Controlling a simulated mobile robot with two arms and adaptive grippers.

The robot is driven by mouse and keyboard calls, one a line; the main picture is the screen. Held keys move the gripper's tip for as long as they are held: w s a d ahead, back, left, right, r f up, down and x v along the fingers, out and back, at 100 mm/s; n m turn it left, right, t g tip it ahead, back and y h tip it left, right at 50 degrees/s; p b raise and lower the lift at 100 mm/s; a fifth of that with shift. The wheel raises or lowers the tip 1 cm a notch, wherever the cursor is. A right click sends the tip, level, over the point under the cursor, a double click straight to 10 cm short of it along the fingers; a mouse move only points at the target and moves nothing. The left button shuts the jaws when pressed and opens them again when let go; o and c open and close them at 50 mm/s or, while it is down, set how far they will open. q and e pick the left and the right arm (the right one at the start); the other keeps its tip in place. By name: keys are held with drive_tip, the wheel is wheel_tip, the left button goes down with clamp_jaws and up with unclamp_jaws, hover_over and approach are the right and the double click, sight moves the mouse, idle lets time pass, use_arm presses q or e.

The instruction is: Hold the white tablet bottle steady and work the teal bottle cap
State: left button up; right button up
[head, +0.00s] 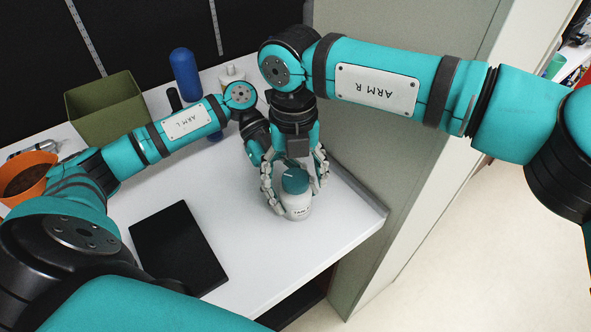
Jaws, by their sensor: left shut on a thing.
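The white tablet bottle (299,209) stands upright on the white counter near its right edge, with dark lettering on its front. The teal bottle cap (295,180) is on top of it. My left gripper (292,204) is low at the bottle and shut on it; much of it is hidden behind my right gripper. My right gripper (296,176) points down from above, with finger links to either side of the cap. The fingers of both grippers overlap in the picture, so I cannot tell whether the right fingertips touch the cap.
A black flat pad (178,248) lies on the counter at front left. An olive bin (106,110), an orange pot (27,176) and a blue bottle (186,75) stand farther back or left. A grey-green partition (385,165) rises beyond the counter's right edge.

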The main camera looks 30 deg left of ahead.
wheel_tip(320, 180, up, 12)
idle(0.6)
use_arm(q)
drive_tip(key=o, duration=1.6)
drive_tip(key=shift+o, duration=0.2)
drive_tip(key=v, duration=1.2)
